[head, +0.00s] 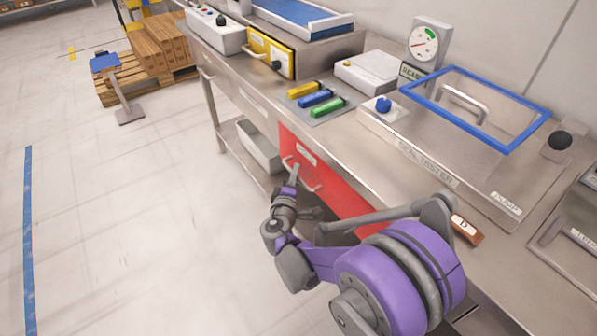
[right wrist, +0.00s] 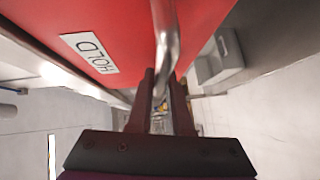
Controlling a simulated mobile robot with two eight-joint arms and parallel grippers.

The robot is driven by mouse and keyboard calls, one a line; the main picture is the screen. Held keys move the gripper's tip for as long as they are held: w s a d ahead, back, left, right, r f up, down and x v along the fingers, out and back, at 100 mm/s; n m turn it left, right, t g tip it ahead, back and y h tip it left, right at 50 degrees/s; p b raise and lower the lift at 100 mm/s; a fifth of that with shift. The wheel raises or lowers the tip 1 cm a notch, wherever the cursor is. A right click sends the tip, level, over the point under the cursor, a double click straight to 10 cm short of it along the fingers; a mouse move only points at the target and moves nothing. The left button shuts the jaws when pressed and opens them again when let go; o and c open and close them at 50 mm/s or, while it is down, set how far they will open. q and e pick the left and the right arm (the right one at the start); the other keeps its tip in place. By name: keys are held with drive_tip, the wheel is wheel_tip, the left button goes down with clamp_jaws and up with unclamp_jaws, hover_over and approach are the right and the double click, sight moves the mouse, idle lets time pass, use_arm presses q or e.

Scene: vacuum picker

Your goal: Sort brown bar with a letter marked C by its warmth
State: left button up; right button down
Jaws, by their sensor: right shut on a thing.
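A brown bar (head: 467,230) with a white label lies on the steel bench. The label's letter looks like D, not C. My right gripper (head: 293,174) is at the red drawer (head: 340,184) under the bench edge. I cannot tell whether the drawer is fully closed. My left gripper is not in view.
The bench holds a seal tester with a blue-framed lid (head: 510,149), a gauge (head: 428,42) and yellow, blue and green blocks (head: 315,97). A grey bin (head: 259,145) sits on the lower shelf. A pallet with boxes (head: 160,45) stands behind. The floor at left is clear.

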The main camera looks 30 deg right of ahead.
drive_tip(key=s+a, duration=0.1)
drive_tip(key=a, duration=2.2)
drive_tip(key=shift+s+p, duration=0.4)
drive_tip(key=shift+p, duration=0.05)
drive_tip(key=c, duration=0.8)
unclamp_jaws()
drive_tip(key=shift+c, duration=0.2)
drive_tip(key=p+v, duration=0.1)
drive_tip(key=v, duration=0.9)
drive_tip(key=shift+s+a, duration=0.2)
drive_tip(key=shift+s, duration=0.1)
drive_tip(key=shift+s, duration=0.1)
